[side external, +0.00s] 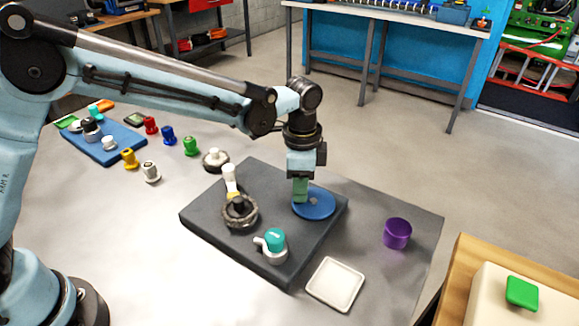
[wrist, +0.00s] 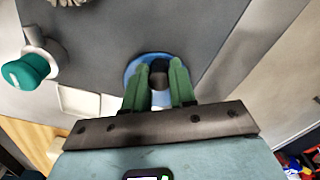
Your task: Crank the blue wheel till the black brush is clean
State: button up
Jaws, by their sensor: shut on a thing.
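The blue wheel (side external: 314,206) lies flat on the right part of a dark grey board. Part of it also shows in the wrist view (wrist: 133,68), between and beside my fingers. My gripper (side external: 300,198) points down at the wheel's left side. In the wrist view its two green fingers (wrist: 160,82) are shut on a black knob (wrist: 159,69) on the wheel. A dark, round, bristly thing (side external: 239,212), which looks like the black brush, sits on the board left of the wheel. A white piece with a yellow end stands at it. I cannot tell how clean its bristles are.
A teal-topped fitting (side external: 274,240) stands on the board's front part (side external: 245,250). A white tray (side external: 335,284) and a purple cup (side external: 397,233) are in front and right. Several coloured pegs and a blue tray (side external: 108,150) are at the left.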

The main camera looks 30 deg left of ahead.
jog(key=shift+s, duration=0.15)
jog(key=shift+s+d+r, duration=0.1)
jog(key=shift+s, duration=0.5)
jog(key=shift+s+d, duration=0.45)
